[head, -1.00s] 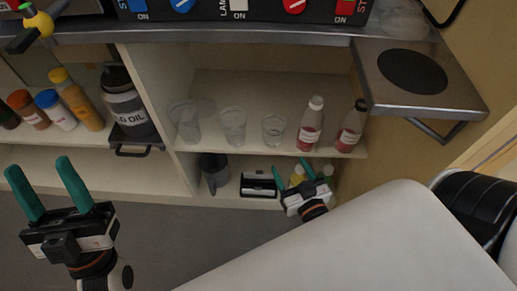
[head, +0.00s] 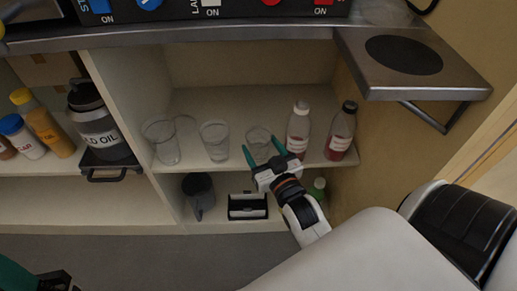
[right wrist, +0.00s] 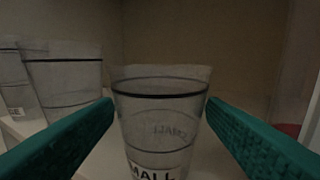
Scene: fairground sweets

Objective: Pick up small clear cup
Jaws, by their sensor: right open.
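The small clear cup (head: 259,141) stands upright on the upper shelf, the rightmost of the clear cups. In the right wrist view the cup (right wrist: 160,125) sits between the two green fingers, with part of the word "SMALL" on its front. My right gripper (head: 264,151) is open, its fingers on either side of the cup; I cannot tell whether they touch it. The gripper hides the cup's lower part in the head view. My left gripper (head: 22,278) shows only partly at the bottom left corner, so its jaw opening is unclear.
Bottles with red contents (head: 299,129) (head: 341,132) stand close on the right. A grey jug (head: 199,192) and a black-and-white box (head: 247,206) are on the shelf below.

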